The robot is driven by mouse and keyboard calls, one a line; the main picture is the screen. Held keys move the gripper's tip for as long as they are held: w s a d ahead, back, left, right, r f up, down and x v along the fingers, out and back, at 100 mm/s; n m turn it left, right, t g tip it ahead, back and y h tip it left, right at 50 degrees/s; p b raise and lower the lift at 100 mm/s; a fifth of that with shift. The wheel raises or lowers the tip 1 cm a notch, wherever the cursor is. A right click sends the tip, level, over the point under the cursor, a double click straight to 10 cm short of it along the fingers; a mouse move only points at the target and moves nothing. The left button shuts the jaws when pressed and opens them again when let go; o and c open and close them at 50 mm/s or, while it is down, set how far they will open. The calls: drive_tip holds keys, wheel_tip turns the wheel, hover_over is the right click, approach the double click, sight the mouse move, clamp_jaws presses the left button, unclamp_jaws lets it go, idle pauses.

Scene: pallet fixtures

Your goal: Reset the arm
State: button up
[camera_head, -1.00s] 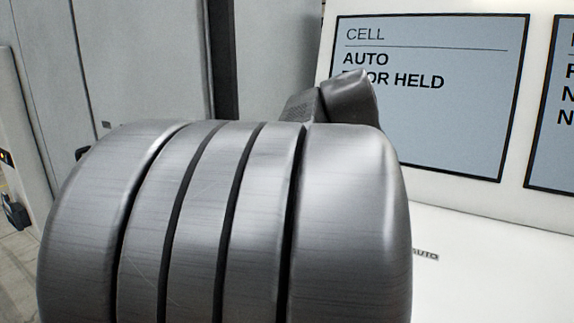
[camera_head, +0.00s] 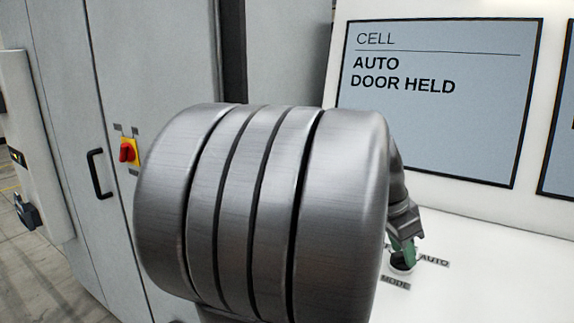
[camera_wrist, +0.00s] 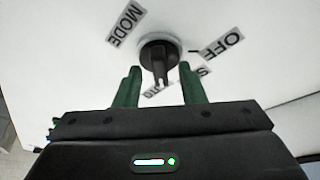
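A black rotary mode knob (camera_wrist: 160,56) stands on a white panel (camera_wrist: 70,60), ringed by labels that include MODE (camera_wrist: 125,24) and OFF (camera_wrist: 221,46). Other labels near the fingers are partly hidden. My gripper (camera_wrist: 161,74) has its two green fingers apart, one on each side of the knob's grip, with gaps showing on both sides. In the head view my gripper (camera_head: 405,246) is at the knob, next to the AUTO label (camera_head: 434,261). My grey arm link covers much of that view and hides part of the panel.
A screen (camera_head: 440,130) behind the panel reads CELL, AUTO, DOOR HELD. A second screen (camera_head: 561,150) is cut off at the right. A grey cabinet (camera_head: 150,60) with a black handle (camera_head: 99,174) and a red-yellow switch (camera_head: 129,151) stands at left.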

drive_tip(key=v, duration=1.4)
drive_tip(key=x, duration=1.4)
drive_tip(key=n, duration=0.2)
drive_tip(key=n+t+p, duration=0.1)
drive_tip(key=n, duration=0.1)
drive_tip(key=shift+s+t+y, duration=0.15)
drive_tip(key=shift+t+y, duration=0.15)
drive_tip(key=shift+d+n+t+y+p, duration=0.1)
drive_tip(key=shift+n+t+y+p, duration=0.45)
drive_tip(key=shift+n, duration=1.55)
drive_tip(key=shift+s, duration=0.1)
